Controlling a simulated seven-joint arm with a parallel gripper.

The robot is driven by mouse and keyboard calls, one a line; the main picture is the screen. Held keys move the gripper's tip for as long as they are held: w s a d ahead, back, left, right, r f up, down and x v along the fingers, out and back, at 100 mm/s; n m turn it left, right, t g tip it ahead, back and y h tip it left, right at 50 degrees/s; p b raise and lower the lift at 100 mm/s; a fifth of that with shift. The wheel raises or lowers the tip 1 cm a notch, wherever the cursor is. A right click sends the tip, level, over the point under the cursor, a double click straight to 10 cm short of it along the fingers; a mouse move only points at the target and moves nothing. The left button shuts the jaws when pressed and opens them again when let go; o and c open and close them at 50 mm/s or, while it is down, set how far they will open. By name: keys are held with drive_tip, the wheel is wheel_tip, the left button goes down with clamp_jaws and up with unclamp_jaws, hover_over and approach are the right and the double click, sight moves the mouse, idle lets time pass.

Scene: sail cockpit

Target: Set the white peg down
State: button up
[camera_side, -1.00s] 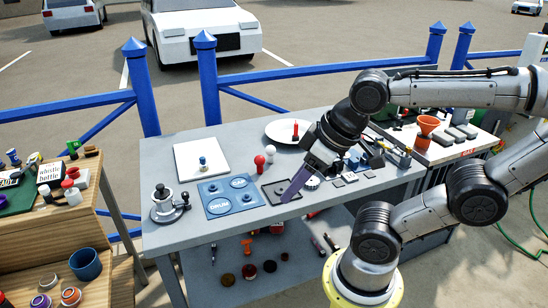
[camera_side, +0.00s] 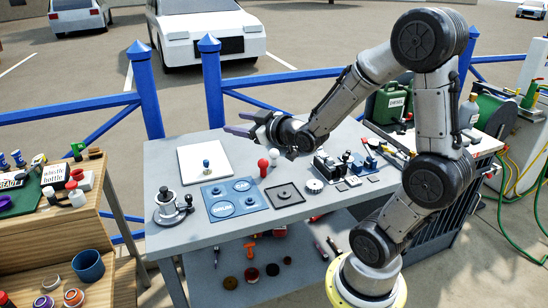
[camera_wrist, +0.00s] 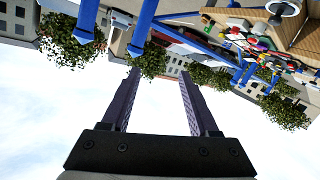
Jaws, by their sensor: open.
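The white peg (camera_side: 274,154) has a round head and stands on the grey table (camera_side: 300,226) in the side view, just behind and right of a red peg (camera_side: 263,168). Its lower part is partly hidden by the red peg. My gripper (camera_side: 238,123) is raised over the back of the table, its purple fingers pointing left, clear of the white peg. In the wrist view, my gripper (camera_wrist: 160,78) has its fingers spread with nothing between them. The wrist view does not show the white peg.
A blue mat (camera_side: 213,190) with round discs, a white board (camera_side: 188,150) with a blue peg (camera_side: 206,164), and a black square tray (camera_side: 300,195) lie near the pegs. A metal lever device (camera_side: 166,212) stands at front left. Small machines (camera_side: 322,164) stand right.

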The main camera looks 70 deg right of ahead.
drive_tip(key=s+d+f+m+g+h, duration=0.15)
drive_tip(key=s+d+f, duration=0.25)
drive_tip(key=d+f, duration=0.45)
drive_tip(key=m+g+h, duration=0.2)
drive_tip(key=m+g, duration=0.1)
approach(276, 154)
drive_tip(key=x, duration=0.6)
drive_tip(key=shift+w, duration=0.1)
drive_tip(key=shift+x, duration=3)
drive_tip(key=shift+c, duration=0.2)
clamp_jaws()
